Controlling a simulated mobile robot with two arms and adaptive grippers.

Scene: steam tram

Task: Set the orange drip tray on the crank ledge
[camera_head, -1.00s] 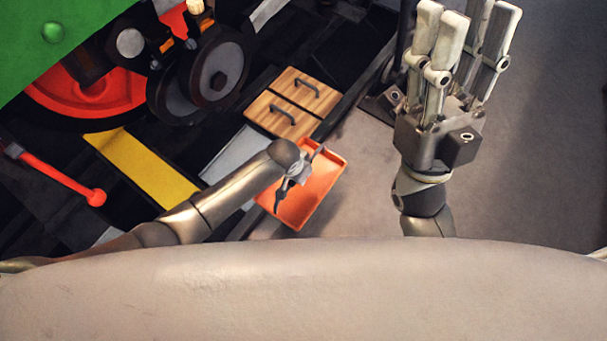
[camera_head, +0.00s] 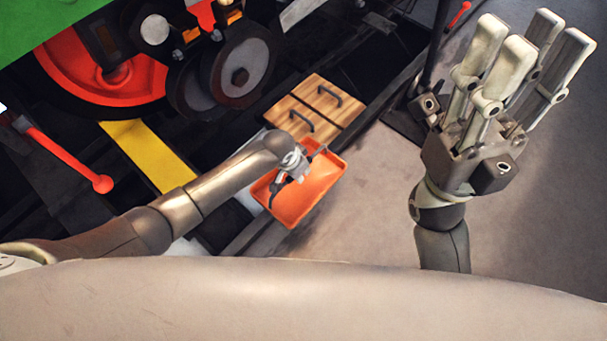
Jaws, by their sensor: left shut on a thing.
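The orange drip tray (camera_head: 309,194) is a shallow rectangular tray near the middle of the head view, over the dark edge of the tram and the pale floor. My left gripper (camera_head: 292,181) is shut on it, and my wrist and fingers cover its upper left part. The exact finger contact is hard to see. My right gripper (camera_head: 522,62) is open and empty, its fingers pointing up, well right of the tray. I cannot tell for certain which surface is the crank ledge; a yellow plate (camera_head: 150,155) lies left of the tray beneath the wheels.
Two wooden blocks with dark handles (camera_head: 318,108) sit just above the tray. Grey wheels (camera_head: 237,72), a red wheel (camera_head: 75,70) and a red-knobbed lever (camera_head: 70,160) are at the left. Pale floor (camera_head: 375,225) is clear between tray and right arm.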

